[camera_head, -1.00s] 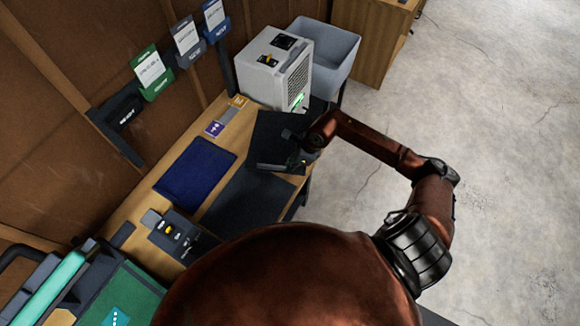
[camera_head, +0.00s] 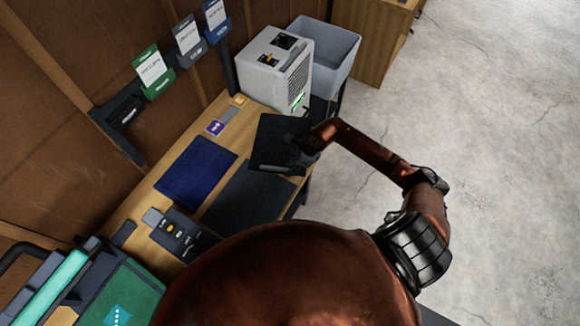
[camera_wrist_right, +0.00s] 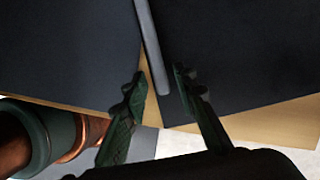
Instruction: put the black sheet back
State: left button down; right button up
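A black sheet (camera_head: 275,142) lies at the far part of the bench, just in front of the grey-white box. My right gripper (camera_head: 297,162) is over its near right edge. In the right wrist view my right gripper (camera_wrist_right: 160,88) has its two green fingers apart, one on each side of the end of a thin grey strip (camera_wrist_right: 150,45). Dark flat surfaces lie to the left and right of the strip; whether the fingers touch anything cannot be told. A second dark sheet or mat (camera_head: 245,195) lies nearer on the bench. My left gripper is not in view.
A blue sheet (camera_head: 197,172) lies beside the dark mat. The grey-white box (camera_head: 272,75) and a grey bin (camera_head: 335,50) stand at the far end. A small control panel (camera_head: 174,232) and a green mat (camera_head: 133,285) are nearer. Labelled holders (camera_head: 153,70) hang on the wall.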

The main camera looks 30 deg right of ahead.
jog(key=b+v, duration=0.1)
jog(key=v, duration=1.1)
dwell(0.5)
